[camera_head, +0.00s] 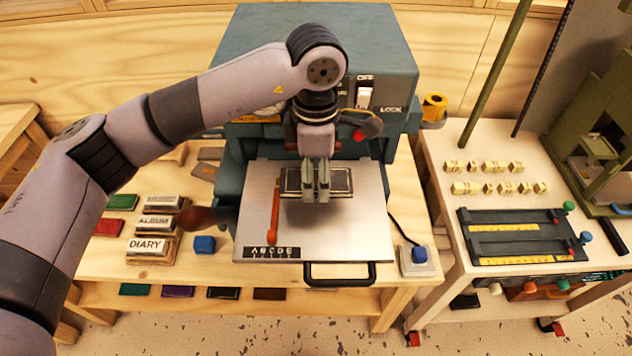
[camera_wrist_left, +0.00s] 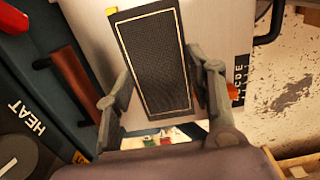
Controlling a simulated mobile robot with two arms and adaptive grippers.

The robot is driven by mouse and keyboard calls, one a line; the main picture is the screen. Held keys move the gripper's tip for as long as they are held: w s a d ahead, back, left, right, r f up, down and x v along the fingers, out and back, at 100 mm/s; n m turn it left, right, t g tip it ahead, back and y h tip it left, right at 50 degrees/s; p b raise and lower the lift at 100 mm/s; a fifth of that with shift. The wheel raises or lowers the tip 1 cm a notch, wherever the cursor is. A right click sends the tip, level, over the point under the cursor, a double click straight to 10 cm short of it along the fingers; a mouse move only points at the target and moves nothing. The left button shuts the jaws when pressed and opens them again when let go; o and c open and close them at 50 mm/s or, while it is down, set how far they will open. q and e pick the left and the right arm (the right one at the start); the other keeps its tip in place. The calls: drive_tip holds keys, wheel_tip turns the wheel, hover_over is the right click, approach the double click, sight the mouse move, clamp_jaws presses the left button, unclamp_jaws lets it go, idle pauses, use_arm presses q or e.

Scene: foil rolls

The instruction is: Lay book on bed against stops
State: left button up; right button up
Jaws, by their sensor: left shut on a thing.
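A dark book (camera_head: 292,182) with a pale gold border line is over the silver bed (camera_head: 358,222) of the press in the head view. My left gripper (camera_head: 317,196) points down, its fingers shut on the book's two long edges. The book also shows between the fingers in the left wrist view (camera_wrist_left: 155,60). I cannot tell whether it touches the bed. My right gripper is not in view.
The blue-grey press (camera_head: 390,35) rises behind the bed. A brown lever handle (camera_head: 197,218) stands at the left. A black ABCDE strip (camera_head: 272,252) and a black handle (camera_head: 340,275) are at the bed's front. The bed's front right is clear.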

sight(316, 180)
use_arm(q)
wheel_tip(316, 180, down, 4)
drive_tip(key=shift+f+p, duration=0.1)
drive_tip(key=shift+p, duration=0.65)
drive_tip(key=shift+f+b, duration=0.15)
drive_tip(key=shift+b, duration=0.2)
drive_tip(key=o, duration=1.2)
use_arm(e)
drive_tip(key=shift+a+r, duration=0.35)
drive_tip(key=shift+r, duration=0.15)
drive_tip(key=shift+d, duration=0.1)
use_arm(q)
drive_tip(key=shift+r+p, duration=0.3)
drive_tip(key=shift+p, duration=0.05)
wheel_tip(316, 180, up, 10)
drive_tip(key=b, duration=0.3)
drive_tip(key=shift+r+b, duration=0.25)
drive_tip(key=shift+b, duration=0.15)
drive_tip(key=shift+r, duration=0.7)
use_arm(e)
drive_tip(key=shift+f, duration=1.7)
